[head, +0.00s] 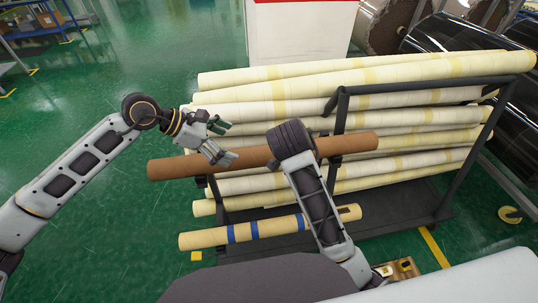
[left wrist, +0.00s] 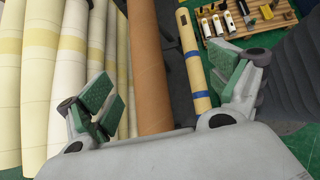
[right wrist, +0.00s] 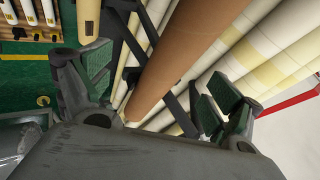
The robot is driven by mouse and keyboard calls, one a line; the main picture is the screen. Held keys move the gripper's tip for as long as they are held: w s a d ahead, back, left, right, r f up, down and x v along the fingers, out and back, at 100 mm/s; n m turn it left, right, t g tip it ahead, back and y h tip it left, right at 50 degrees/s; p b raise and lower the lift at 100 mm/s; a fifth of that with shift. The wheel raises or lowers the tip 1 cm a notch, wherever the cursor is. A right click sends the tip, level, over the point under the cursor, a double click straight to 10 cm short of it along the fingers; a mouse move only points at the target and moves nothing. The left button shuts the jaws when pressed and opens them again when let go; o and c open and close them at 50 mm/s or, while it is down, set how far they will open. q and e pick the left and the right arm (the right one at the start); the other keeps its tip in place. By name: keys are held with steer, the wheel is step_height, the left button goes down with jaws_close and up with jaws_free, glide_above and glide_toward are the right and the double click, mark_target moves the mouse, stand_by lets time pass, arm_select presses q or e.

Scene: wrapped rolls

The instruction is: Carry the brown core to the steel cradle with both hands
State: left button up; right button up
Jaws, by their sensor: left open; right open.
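The brown core (head: 262,156) is a long cardboard tube lying slightly tilted across the front of the dark rack of pale rolls. My left gripper (head: 226,141) is open at the core's left part, one finger overlapping it in the head view. In the left wrist view the core (left wrist: 148,70) runs between the spread fingers (left wrist: 168,85). My right arm covers the core's middle, hiding the right gripper in the head view. In the right wrist view the right gripper (right wrist: 155,90) is open, with the core (right wrist: 180,60) between its fingers. I cannot make out a steel cradle.
The dark rack (head: 341,110) holds several cream rolls (head: 370,75) behind the core. A yellow tube with blue bands (head: 270,228) lies lower in front. A wooden tool tray (left wrist: 245,25) stands nearby. Black rolls (head: 460,40) are at back right. Green floor is clear at left.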

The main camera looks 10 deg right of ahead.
mark_target(203, 162)
arm_select(q)
steer(key=w+a+y, duration=0.1)
steer(key=a, duration=0.2)
steer(key=w+a+f+y, duration=0.1)
steer(key=a+y, duration=0.1)
steer(key=a, duration=0.1)
steer(key=w+a+f+y, duration=0.1)
steer(key=a, duration=0.3)
steer(key=shift+w+m+t+y, duration=0.25)
steer(key=shift+m+t+y, duration=0.15)
arm_select(e)
steer(key=r, duration=0.1)
steer(key=r+m, duration=0.1)
steer(key=w+m, duration=0.1)
steer(key=shift+a+r+h, duration=0.3)
steer(key=shift+r, duration=0.1)
arm_select(q)
steer(key=shift+w+d+f, duration=0.1)
steer(key=shift+d+f, duration=0.2)
steer(key=shift+f, duration=0.25)
arm_select(e)
steer(key=shift+w+f, duration=0.35)
steer(key=shift+w, duration=0.1)
